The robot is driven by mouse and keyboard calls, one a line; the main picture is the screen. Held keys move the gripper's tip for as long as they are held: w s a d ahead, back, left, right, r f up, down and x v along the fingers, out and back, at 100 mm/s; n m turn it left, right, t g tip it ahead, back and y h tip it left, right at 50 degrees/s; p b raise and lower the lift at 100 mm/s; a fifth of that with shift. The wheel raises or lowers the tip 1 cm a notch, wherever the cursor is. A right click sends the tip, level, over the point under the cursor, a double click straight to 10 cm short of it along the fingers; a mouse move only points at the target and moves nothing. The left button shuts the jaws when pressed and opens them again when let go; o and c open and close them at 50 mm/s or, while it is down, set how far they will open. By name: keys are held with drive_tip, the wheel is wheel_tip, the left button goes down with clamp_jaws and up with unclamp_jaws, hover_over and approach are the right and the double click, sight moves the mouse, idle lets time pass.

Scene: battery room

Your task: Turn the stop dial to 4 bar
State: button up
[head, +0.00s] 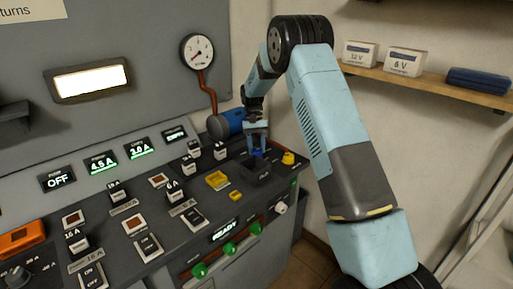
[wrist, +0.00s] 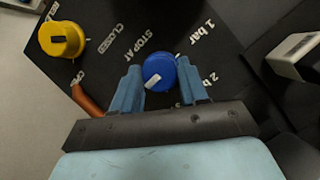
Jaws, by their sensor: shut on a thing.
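The stop dial is a round blue knob (wrist: 163,68) on the dark panel in the wrist view, with a pale mark on its lower left part. Printed words "STOP AT", "1 bar" and part of a "2" label lie around it; no 4 bar label is readable. My gripper (wrist: 159,70) has its two blue fingers on either side of the knob, shut on it. In the head view my gripper (head: 257,138) points down at the console's far right end, with the blue knob (head: 258,153) low between its fingers. The gauge (head: 197,52) is on the wall.
A yellow knob (wrist: 62,39) beside the word "CLOSED" is left of the dial. A blue cylinder (head: 228,124) lies behind my gripper. A shelf (head: 430,86) holds boxes at the right.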

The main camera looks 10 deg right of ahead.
drive_tip(key=o, duration=1)
drive_tip(key=shift+o, duration=0.2)
drive_tip(key=v, duration=1.3)
drive_tip(key=shift+w+r, duration=0.15)
drive_tip(key=shift+r, duration=0.15)
